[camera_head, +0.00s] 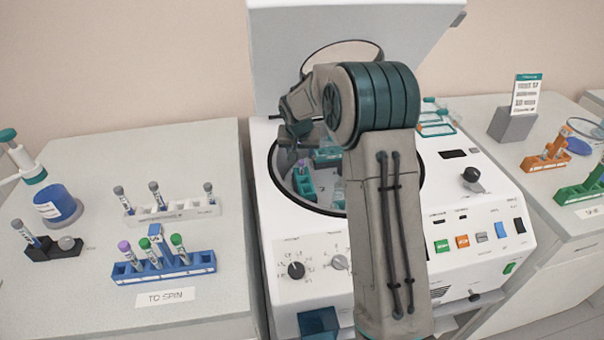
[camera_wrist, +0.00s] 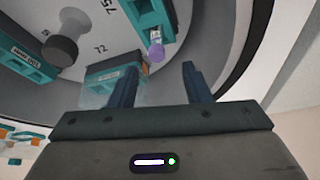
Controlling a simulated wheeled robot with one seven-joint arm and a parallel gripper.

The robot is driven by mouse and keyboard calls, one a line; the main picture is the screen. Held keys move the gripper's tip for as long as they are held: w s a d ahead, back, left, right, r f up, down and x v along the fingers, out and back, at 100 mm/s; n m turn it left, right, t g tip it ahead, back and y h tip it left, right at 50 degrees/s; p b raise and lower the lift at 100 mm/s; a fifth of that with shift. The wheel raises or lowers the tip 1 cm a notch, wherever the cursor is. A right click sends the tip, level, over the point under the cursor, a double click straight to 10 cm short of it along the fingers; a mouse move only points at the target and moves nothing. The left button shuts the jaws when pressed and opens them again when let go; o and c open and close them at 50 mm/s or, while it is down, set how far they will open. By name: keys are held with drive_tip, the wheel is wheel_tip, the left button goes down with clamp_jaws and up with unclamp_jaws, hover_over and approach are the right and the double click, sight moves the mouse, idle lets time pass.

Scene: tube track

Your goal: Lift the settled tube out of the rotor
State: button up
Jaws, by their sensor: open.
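The centrifuge (camera_head: 300,225) stands in the middle of the head view with its lid raised and its bowl open. A purple-capped tube (camera_wrist: 156,50) sits in a teal rotor bucket (camera_wrist: 150,12) in the wrist view. A tube in a teal bucket also shows at the left of the bowl in the head view (camera_head: 302,166). My gripper (camera_wrist: 159,70) is open, its two dark fingers apart and empty, with the purple cap just beyond the fingertips. Other teal buckets (camera_wrist: 115,85) sit around the rotor (camera_wrist: 95,25). My arm hides much of the bowl in the head view.
A blue rack (camera_head: 163,267) with several capped tubes and a white rack (camera_head: 172,213) stand on the left bench. Orange and green racks stand on the right bench. The bowl wall (camera_wrist: 235,50) curves close by my gripper's right side.

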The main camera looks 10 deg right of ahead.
sight(301, 162)
drive_tip(key=x, duration=0.2)
drive_tip(key=p+x, duration=0.1)
drive_tip(key=x, duration=0.1)
drive_tip(key=shift+s+f, duration=0.3)
drive_tip(key=shift+s, duration=0.05)
drive_tip(key=shift+w+d+f, duration=0.1)
drive_tip(key=shift+w+f, duration=0.1)
drive_tip(key=shift+f, duration=0.25)
drive_tip(key=c, duration=0.8)
